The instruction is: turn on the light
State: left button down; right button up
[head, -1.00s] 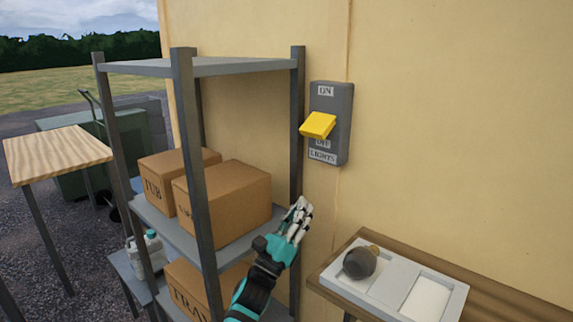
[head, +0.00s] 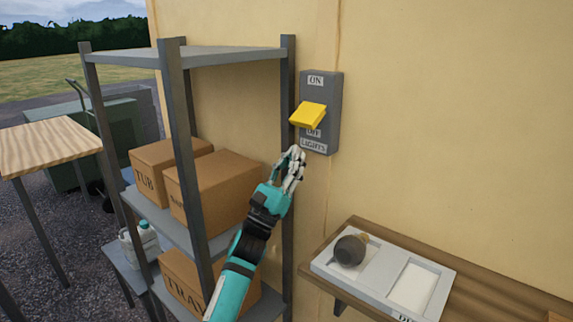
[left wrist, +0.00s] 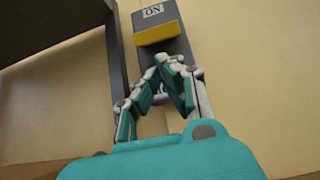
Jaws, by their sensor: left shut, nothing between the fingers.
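The light switch is a grey wall box (head: 334,118) with "ON" at its top and "OFF" and "LIGHTS" lower down. Its yellow lever (head: 308,115) sticks out from the wall, above the "OFF" label. The box (left wrist: 176,47) and the yellow lever (left wrist: 155,32) also show in the left wrist view, beyond the fingers. My left gripper (head: 295,153) is shut and empty, its fingertips just below the lever, at the height of the "LIGHTS" label. In the left wrist view the gripper (left wrist: 166,66) points up toward the lever, whose underside shows. My right gripper is not in view.
A metal shelf rack (head: 178,150) with cardboard boxes (head: 212,190) stands left of the switch, its post close to my left gripper. A wooden ledge (head: 345,226) with a two-part tray (head: 383,277) lies lower right. The wall right of the switch is clear.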

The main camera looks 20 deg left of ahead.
aim_at(308, 115)
pick_arm(q)
jog(key=shift+p+x, duration=0.5)
jog(key=shift+x, duration=1.7)
